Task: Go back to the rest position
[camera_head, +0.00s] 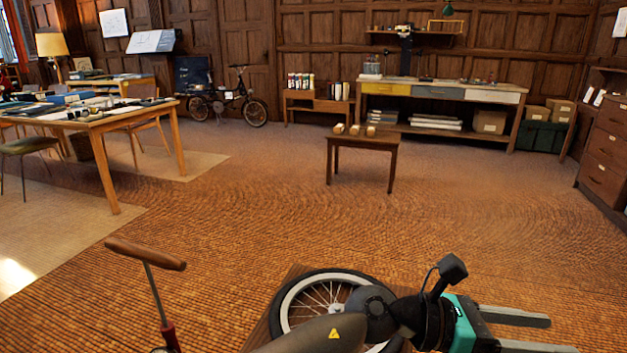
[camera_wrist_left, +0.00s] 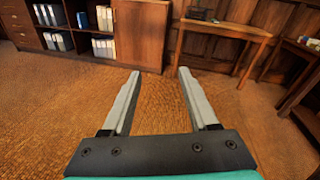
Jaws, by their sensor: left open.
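My left gripper (camera_head: 562,336) is at the lower right of the head view, with its fingers pointing right and spread apart. The left wrist view also shows this gripper (camera_wrist_left: 158,75), open, with nothing between its fingers and brown floor beyond them. My left arm reaches across the bottom of the head view, in front of a spoked wheel (camera_head: 318,291). The arm hides part of the wheel. My right gripper is in neither view.
A wooden-handled tool (camera_head: 146,254) stands at the lower left, close to my arm. A small table (camera_head: 362,144) with several small blocks stands mid-room. A drafting table (camera_head: 110,122) is at the left, a workbench (camera_head: 442,92) at the back.

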